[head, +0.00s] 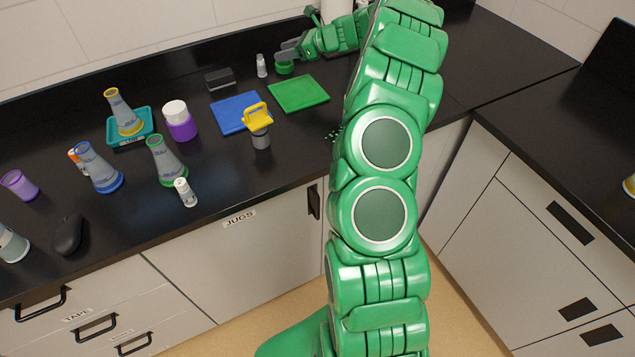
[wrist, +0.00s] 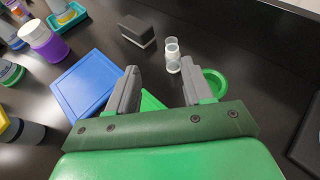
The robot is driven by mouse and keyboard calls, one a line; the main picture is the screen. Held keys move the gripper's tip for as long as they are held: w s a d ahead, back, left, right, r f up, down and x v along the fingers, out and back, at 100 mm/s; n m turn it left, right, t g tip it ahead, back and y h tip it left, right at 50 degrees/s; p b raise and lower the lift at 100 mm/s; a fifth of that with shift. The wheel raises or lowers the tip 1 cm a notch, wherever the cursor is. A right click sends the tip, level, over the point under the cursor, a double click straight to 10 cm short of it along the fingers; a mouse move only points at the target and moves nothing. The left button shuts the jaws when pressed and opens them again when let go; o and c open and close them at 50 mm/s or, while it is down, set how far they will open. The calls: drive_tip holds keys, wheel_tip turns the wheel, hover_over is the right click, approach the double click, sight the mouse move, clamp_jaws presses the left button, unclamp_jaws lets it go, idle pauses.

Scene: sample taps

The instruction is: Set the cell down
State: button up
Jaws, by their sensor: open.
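No thing is clearly marked as the cell. A small clear-and-white vial (wrist: 172,56) stands upright on the black bench, just past the fingertips in the wrist view. It also shows in the head view (head: 261,66). My gripper (wrist: 160,70) is open, its two grey fingers apart with nothing seen held between them. In the head view my gripper (head: 283,56) is low over the back of the bench, right of the vial. A round green ring-shaped piece (wrist: 216,82) lies beside the right finger. A green mat (head: 298,93) lies in front, partly hidden by my gripper in the wrist view.
A blue mat (head: 233,112) lies left of the green one, a yellow-handled piece (head: 257,116) at its edge. A dark block (head: 219,79) stands behind. Flasks, a purple jar (head: 180,122) and a teal tray (head: 112,138) crowd the left. Bare bench lies right of the mats.

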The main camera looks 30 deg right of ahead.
drive_tip(key=s+a+r+n+g, duration=0.3)
drive_tip(key=s+a+r+n, duration=0.2)
drive_tip(key=s+a, duration=0.45)
drive_tip(key=s+a+r+n+g, duration=0.35)
drive_tip(key=s+a+n, duration=0.2)
drive_tip(key=a, duration=0.65)
drive_tip(key=s+a+r+n+g+h, duration=0.1)
drive_tip(key=s+a+n, duration=0.2)
drive_tip(key=s, duration=0.5)
drive_tip(key=s+a+r+n+g+h, duration=0.1)
drive_tip(key=s+a+n+g+h, duration=0.15)
drive_tip(key=s, duration=0.65)
drive_tip(key=s+d+f+n+h, duration=0.1)
drive_tip(key=s+d+n+h, duration=0.1)
drive_tip(key=s, duration=0.7)
drive_tip(key=s+d+n+h, duration=0.2)
drive_tip(key=s+n, duration=0.2)
drive_tip(key=s, duration=0.6)
drive_tip(key=s+d+f+n+g+h, duration=0.1)
drive_tip(key=s+n, duration=0.3)
drive_tip(key=s, duration=0.5)
drive_tip(key=shift+s+d+f+h, duration=0.3)
drive_tip(key=shift+s+d+h, duration=0.1)
drive_tip(key=shift+d+h, duration=0.25)
